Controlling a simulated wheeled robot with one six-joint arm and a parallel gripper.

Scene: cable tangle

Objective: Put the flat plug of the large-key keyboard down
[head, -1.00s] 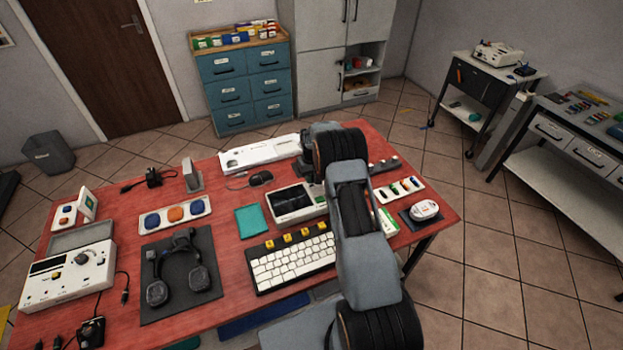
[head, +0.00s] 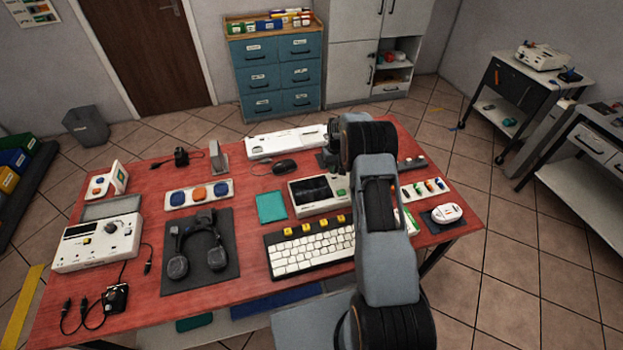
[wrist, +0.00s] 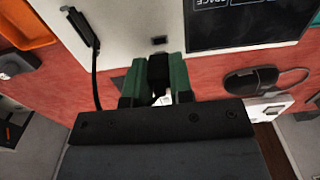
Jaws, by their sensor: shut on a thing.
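The large-key keyboard (head: 310,250) is black with white keys and yellow keys along its back edge. It lies at the front of the red table, partly behind my arm. My gripper (wrist: 158,82) has green fingers shut on a small dark plug (wrist: 158,72).
A black cable (wrist: 97,75) runs into the device left of my gripper in the wrist view. A dark mouse (wrist: 250,82) lies to the right. A long white unit (head: 272,147) stands at the table's back. A teal pad (head: 271,206) and a headset (head: 200,240) lie left.

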